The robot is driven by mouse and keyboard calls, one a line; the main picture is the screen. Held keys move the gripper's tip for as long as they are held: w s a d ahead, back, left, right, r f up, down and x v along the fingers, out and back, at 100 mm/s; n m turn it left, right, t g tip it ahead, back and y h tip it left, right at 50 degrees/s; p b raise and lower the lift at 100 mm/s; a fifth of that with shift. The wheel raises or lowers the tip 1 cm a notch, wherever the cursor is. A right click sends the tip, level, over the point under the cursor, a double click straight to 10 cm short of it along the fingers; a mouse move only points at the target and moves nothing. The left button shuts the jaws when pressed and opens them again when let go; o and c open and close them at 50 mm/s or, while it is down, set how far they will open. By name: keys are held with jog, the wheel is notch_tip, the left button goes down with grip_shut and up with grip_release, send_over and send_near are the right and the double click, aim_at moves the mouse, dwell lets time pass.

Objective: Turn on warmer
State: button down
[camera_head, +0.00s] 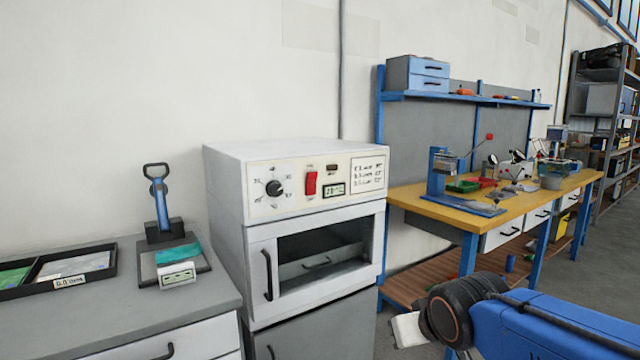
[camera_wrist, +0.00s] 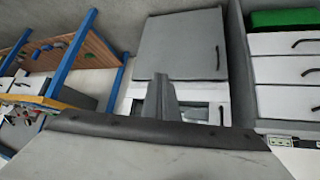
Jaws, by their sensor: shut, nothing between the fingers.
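The warmer (camera_head: 315,225) is a white box-shaped oven on a grey cabinet, in the middle of the head view. Its front panel has a black dial (camera_head: 274,188), a red rocker switch (camera_head: 310,183), a small display (camera_head: 334,189) and a printed label. The door below has a dark window and a black handle (camera_head: 267,275); it looks closed. In the wrist view the warmer (camera_wrist: 136,92) is upside down and partly hidden behind my gripper. My gripper (camera_wrist: 163,80) is shut and empty, apart from the warmer.
Left of the warmer, a grey counter (camera_head: 110,328) holds a black tray (camera_head: 100,277) and a hand press (camera_head: 160,205) with a teal pouch. At right stands a yellow-topped workbench (camera_head: 420,197) with tools. A shelf rack (camera_head: 590,120) stands far right. Grey floor is open at right.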

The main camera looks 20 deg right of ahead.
aim_at(313, 176)
jog(key=w+r+t, duration=0.6)
jog(key=w+r, duration=0.4)
jog(key=w, duration=0.4)
jog(key=w+a+r+n+t+y, duration=0.4)
jog(key=w+a+r+t+y, duration=0.1)
jog(key=r, duration=0.5)
jog(key=shift+w+a+r+t+y, duration=0.15)
jog(key=shift+w+r+t+y, duration=0.3)
jog(key=shift+y, duration=0.85)
jog(key=shift+w+f, duration=0.1)
jog(key=shift+w, duration=0.05)
jog(key=x, duration=1.3)
jog(key=shift+w+a, duration=0.15)
jog(key=shift+w, duration=0.25)
jog(key=shift+w+r, duration=0.1)
jog(key=shift+r, duration=0.15)
